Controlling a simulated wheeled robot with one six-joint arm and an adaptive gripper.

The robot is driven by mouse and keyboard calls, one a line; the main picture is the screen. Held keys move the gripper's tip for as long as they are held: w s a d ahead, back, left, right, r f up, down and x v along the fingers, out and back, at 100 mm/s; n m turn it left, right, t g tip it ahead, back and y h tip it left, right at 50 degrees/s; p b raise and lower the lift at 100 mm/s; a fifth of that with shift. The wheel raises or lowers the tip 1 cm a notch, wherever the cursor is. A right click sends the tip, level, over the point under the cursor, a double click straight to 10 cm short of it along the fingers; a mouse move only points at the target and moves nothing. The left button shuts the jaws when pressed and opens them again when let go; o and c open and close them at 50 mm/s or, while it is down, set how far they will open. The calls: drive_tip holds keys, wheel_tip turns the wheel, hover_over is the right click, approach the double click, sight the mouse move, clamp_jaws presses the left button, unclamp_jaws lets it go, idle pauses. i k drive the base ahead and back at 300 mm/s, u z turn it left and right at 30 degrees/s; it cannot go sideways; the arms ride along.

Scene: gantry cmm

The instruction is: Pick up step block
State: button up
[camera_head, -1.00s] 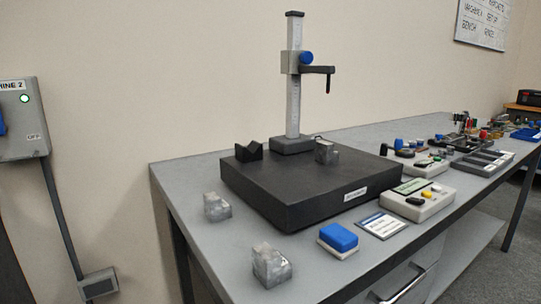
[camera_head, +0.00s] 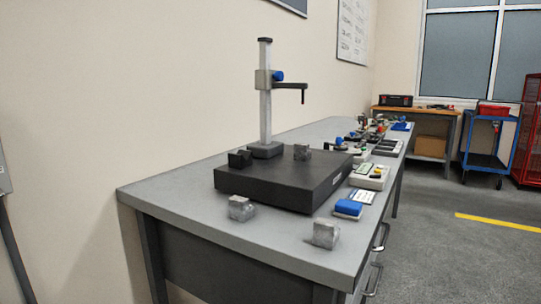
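Three grey metal blocks that look like step blocks are in view. One block (camera_head: 241,208) lies on the bench top in front of the black surface plate. Another block (camera_head: 326,234) lies nearer the bench's front corner. A third block (camera_head: 302,152) sits on the surface plate (camera_head: 270,190), beside the height gauge. I cannot tell which one the task names. My gripper is not in view.
The grey bench (camera_head: 175,193) runs away to the right. The height gauge (camera_head: 265,95) stands on the plate by a black V-block (camera_head: 240,158). A blue-topped box (camera_head: 348,208) lies near the front edge. Open floor (camera_head: 440,250) is at right; a blue cart (camera_head: 487,160) stands farther back.

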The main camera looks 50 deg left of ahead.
sight(302, 153)
drive_tip(key=u, duration=1.75)
